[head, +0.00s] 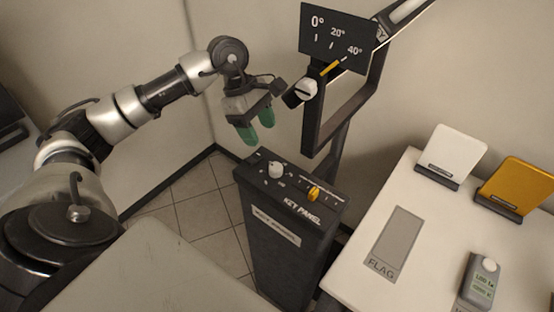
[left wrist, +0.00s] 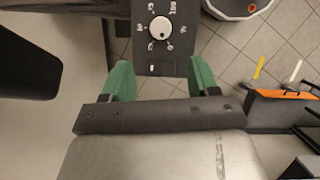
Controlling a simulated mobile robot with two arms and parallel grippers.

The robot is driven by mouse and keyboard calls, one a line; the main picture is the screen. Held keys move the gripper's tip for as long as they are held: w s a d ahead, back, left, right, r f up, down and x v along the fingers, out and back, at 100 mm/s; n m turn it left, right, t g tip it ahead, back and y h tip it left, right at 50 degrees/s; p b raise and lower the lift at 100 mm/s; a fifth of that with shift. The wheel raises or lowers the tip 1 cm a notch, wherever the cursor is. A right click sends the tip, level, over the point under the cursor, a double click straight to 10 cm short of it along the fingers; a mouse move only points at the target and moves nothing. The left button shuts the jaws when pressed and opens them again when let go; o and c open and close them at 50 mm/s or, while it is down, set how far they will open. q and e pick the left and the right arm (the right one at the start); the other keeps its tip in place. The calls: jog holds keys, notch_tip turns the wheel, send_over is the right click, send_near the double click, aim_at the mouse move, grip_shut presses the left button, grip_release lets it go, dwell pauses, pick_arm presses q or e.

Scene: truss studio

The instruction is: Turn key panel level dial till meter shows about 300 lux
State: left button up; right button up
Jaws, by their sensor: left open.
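The key panel (head: 262,215) is a dark pedestal with a sloped top. A white level dial (head: 276,169) sits near its far left end, beside a yellow knob (head: 314,193). My left gripper (head: 256,127) has green fingertips, is open and empty, and hangs above and slightly left of the dial, apart from it. In the left wrist view the dial (left wrist: 160,27) with its printed scale lies beyond the open fingers (left wrist: 160,75), roughly centred between them. The grey meter (head: 482,279) stands on the white table; its small green display is too small to read surely. My right gripper is out of view.
A black angle plate (head: 337,38) with a white knob (head: 303,88) and a dark frame rises behind the panel. The white table (head: 430,200) holds a grey FLAG patch (head: 396,244), a white card (head: 452,152) and a yellow card (head: 514,188).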

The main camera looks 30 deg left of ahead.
aim_at(275, 165)
pick_arm(q)
jog(key=p+x, duration=0.2)
jog(key=x, duration=0.8)
jog(key=shift+d, duration=0.2)
jog(key=shift+f, duration=0.1)
jog(key=shift+c, duration=0.4)
jog(key=c, duration=0.8)
jog(key=m+b, duration=0.2)
jog(key=b, duration=0.1)
jog(key=shift+f+g+b, duration=0.2)
jog(key=shift+g+b, duration=0.2)
jog(key=shift+r+m, duration=0.1)
jog(key=shift+m, duration=0.2)
jog(key=shift+r, duration=0.2)
jog(key=o, duration=0.9)
